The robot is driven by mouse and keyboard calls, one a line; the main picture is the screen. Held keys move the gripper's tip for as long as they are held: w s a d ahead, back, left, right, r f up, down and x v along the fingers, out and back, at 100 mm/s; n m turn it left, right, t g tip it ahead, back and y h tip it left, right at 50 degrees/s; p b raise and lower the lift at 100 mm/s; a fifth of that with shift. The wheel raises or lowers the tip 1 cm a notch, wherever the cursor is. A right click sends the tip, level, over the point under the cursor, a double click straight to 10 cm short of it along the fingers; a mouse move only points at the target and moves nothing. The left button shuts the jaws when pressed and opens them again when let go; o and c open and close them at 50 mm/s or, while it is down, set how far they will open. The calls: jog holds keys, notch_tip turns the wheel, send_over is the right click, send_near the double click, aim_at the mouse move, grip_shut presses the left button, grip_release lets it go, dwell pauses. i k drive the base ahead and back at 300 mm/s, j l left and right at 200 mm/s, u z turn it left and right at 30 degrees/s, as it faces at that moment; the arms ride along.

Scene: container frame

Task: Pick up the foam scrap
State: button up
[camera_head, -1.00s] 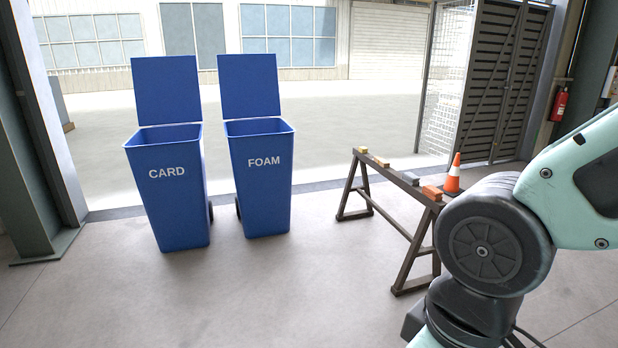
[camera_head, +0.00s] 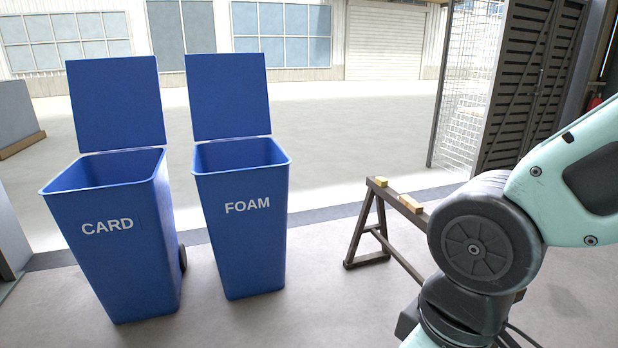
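No piece can be clearly told as the foam scrap. A small yellow block (camera_head: 381,182) sits at the far end of a dark sawhorse (camera_head: 362,232). A light tan block with an orange-brown part (camera_head: 411,203) lies nearer along the same beam. The rest of the beam is hidden behind my arm. My arm fills the right side of the view, and my gripper is outside the picture. The blue FOAM bin (camera_head: 241,235) stands left of the sawhorse with its lid open upright.
A blue CARD bin (camera_head: 118,250), also with its lid up, stands left of the FOAM bin. A mesh and dark slatted door (camera_head: 525,85) is at the back right. Concrete floor (camera_head: 320,290) is clear between the FOAM bin and the sawhorse.

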aim_at(381, 182)
jog(key=i+z, duration=0.15)
jog(key=i, duration=0.35)
jog(key=i+j+z, duration=0.2)
jog(key=i, duration=0.3)
jog(key=i+j+z, duration=0.15)
jog(key=i, duration=0.4)
jog(key=i+u, duration=0.25)
jog(key=i+z, duration=0.15)
jog(key=i, duration=0.4)
jog(key=i+j+z, duration=0.15)
jog(key=i, duration=0.4)
jog(key=i+j+z, duration=0.15)
jog(key=i, duration=0.4)
jog(key=j, duration=0.1)
